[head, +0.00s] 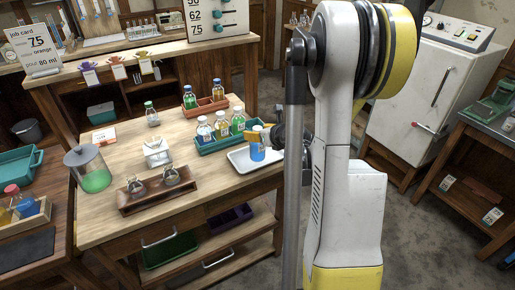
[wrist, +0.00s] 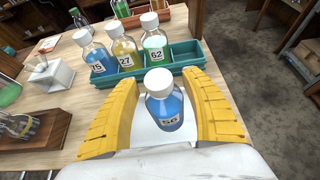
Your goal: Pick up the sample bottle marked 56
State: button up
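The sample bottle marked 56 (wrist: 165,104) has a white cap, blue liquid and a label reading 56. It stands upright on the white tray (wrist: 147,135) in the wrist view. My gripper (wrist: 159,78) is open, with one yellow finger on each side of the bottle. A narrow gap shows at the left finger; the right finger is very close, and I cannot tell whether it touches. In the head view my gripper (head: 262,138) is at the blue bottle (head: 257,152) over the tray (head: 240,161), partly hiding its upper part.
Just behind is a teal rack (wrist: 186,58) with bottles marked 62 (wrist: 154,46), 27 (wrist: 125,53) and one partly read label (wrist: 96,54). A red-brown rack (head: 206,107) stands farther back. A wooden tray (head: 157,190) with flasks is at the table's front.

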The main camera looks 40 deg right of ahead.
grip_shut()
